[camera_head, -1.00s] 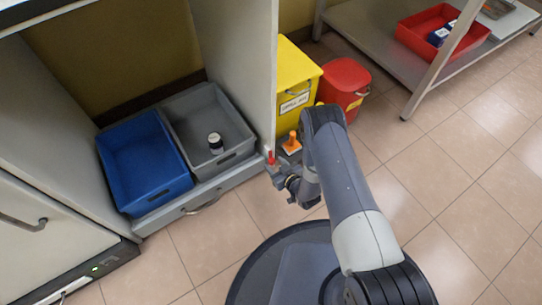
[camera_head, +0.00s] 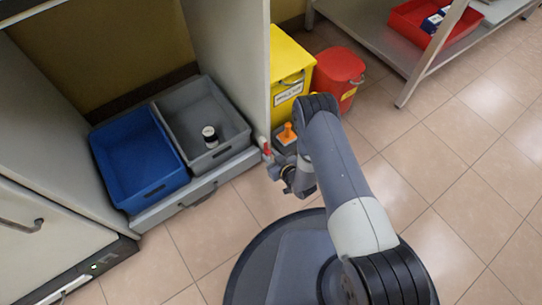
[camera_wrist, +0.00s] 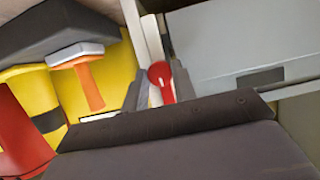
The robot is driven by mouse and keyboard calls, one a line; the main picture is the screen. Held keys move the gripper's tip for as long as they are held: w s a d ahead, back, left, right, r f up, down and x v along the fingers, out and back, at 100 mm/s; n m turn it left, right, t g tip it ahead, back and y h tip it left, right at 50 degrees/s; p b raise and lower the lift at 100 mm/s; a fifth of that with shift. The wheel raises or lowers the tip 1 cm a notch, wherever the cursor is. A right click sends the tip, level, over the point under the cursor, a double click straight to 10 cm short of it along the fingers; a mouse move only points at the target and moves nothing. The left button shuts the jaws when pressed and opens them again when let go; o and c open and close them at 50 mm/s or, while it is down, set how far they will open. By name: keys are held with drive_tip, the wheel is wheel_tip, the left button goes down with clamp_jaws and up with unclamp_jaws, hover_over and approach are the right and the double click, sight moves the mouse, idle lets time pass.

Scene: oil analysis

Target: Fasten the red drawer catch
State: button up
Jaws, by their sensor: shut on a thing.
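The red drawer catch (camera_head: 267,149) is a small red lever at the right end of the drawer front (camera_head: 215,178), by the foot of the cabinet's side panel. In the wrist view the red catch (camera_wrist: 161,76) shows its round end and a short stem between my fingers. My gripper (camera_wrist: 159,88) is shut on it, with a dark finger on each side. In the head view my gripper (camera_head: 270,160) is small and partly hidden by my wrist. The drawer holds a blue bin (camera_head: 158,192) and a grey bin (camera_head: 228,152).
A dark-capped jar (camera_head: 210,137) stands in the grey bin. Right of the panel are a yellow bin (camera_head: 287,92), a red bin (camera_head: 350,75) and an orange-handled tool (camera_head: 287,134), close to my wrist. A metal shelf (camera_head: 385,50) stands beyond. The floor at right is clear.

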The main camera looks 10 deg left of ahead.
idle(0.3)
drive_tip(key=shift+s+a+f+n+t+h, duration=0.1)
drive_tip(key=shift+s+n+t+h, duration=0.1)
drive_tip(key=shift+n+t+h, duration=0.75)
drive_tip(key=n+t, duration=0.1)
drive_tip(key=n, duration=0.3)
drive_tip(key=shift+a+f+t+h, duration=0.1)
drive_tip(key=shift+t+h, duration=0.15)
drive_tip(key=shift+t, duration=0.1)
drive_tip(key=n+t, duration=0.2)
drive_tip(key=n, duration=0.2)
drive_tip(key=shift+s+f, duration=0.1)
drive_tip(key=shift+f+n+t, duration=0.15)
drive_tip(key=shift+n+t, duration=0.55)
drive_tip(key=shift+n, duration=0.95)
drive_tip(key=o, duration=1)
